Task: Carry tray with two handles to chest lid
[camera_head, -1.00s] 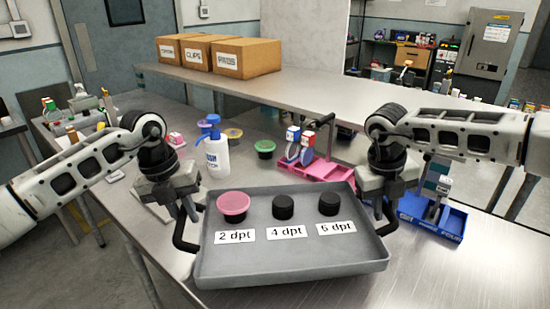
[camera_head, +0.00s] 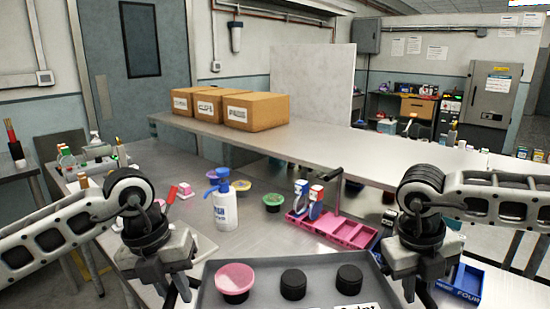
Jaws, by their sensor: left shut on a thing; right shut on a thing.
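The grey tray (camera_head: 322,270) shows at the bottom centre of the head view, its front part cut off by the frame. It carries a pink-topped cup (camera_head: 235,281) and two black round pieces, one in the middle (camera_head: 293,284) and one at the right (camera_head: 349,279). A label is partly visible at the lower edge. My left gripper (camera_head: 168,288) is shut on the tray's left handle. My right gripper (camera_head: 422,290) is shut on the right handle. Both handles are mostly hidden or out of frame. I see no chest lid that I can identify.
A white wash bottle with blue top (camera_head: 223,202) stands behind the tray. A green bowl (camera_head: 273,201), a pink rack (camera_head: 340,229) and a blue tray (camera_head: 467,283) lie on the metal table. Cardboard boxes (camera_head: 257,111) stand on the rear bench.

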